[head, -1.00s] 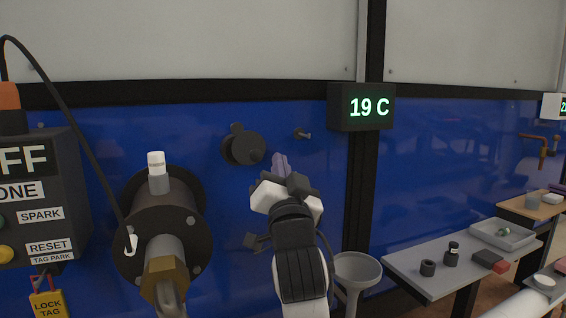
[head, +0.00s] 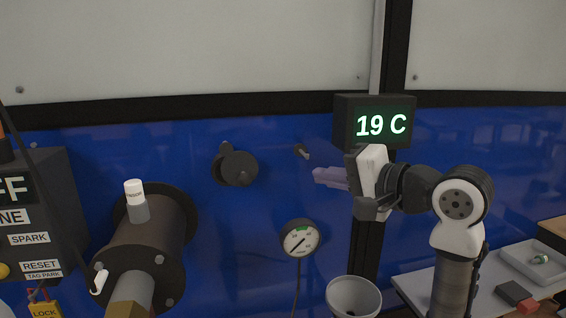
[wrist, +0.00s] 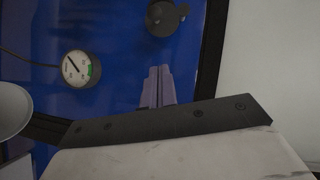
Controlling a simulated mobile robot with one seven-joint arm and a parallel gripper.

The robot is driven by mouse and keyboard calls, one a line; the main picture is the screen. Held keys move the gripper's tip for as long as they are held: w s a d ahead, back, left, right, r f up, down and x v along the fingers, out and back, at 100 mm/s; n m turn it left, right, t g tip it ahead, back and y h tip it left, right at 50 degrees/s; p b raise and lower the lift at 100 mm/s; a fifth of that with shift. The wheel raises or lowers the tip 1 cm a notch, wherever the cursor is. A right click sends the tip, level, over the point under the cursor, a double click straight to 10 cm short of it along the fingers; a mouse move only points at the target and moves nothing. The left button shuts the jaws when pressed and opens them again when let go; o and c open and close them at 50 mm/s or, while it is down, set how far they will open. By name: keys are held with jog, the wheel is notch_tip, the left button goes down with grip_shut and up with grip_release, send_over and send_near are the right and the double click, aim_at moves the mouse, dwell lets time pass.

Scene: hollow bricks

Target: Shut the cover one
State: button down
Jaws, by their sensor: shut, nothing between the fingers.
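A dark round cover (head: 240,168) is on the blue wall panel, with a dark round piece and a small upper tab behind it. I cannot tell from here whether it is fully shut. In the wrist view a dark round fitting with a knob (wrist: 165,17), likely the same cover, shows at the top, beyond the fingers. My gripper (head: 330,177) is to the right of the cover, apart from it, with its pale purple fingers pointing left. The fingers are together and empty; they also show in the wrist view (wrist: 158,86).
A small peg (head: 301,151) sticks out of the wall between cover and gripper. A dial gauge (head: 299,240) is below. A flanged pipe (head: 150,240) juts out at left. A temperature display (head: 374,122) is behind my wrist. A white funnel-like bowl (head: 353,297) stands below.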

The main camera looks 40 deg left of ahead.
jog(key=p, duration=0.3)
send_near(241, 173)
jog(key=w, duration=0.3)
jog(key=s+a, duration=0.1)
jog(key=s+a+f+p, duration=0.1)
jog(key=shift+a, duration=0.35)
jog(key=shift+s+a+f+m+y, duration=0.2)
jog(key=shift+f+m+y, duration=0.1)
jog(key=shift+f+m, duration=0.1)
jog(key=shift+s+a+f+m+y+p, duration=0.2)
jog(key=shift+s+a+f+m+y, duration=0.2)
jog(key=shift+m, duration=0.3)
jog(key=shift+s+a+f+m+y+p, duration=0.2)
jog(key=shift+s+f+m+y, duration=0.1)
jog(key=shift+m+y, duration=0.35)
jog(key=shift+s+a+f+m+y+p, duration=0.25)
jog(key=shift+s+f+m+y, duration=0.1)
jog(key=shift+m, duration=0.4)
jog(key=shift+w, duration=0.15)
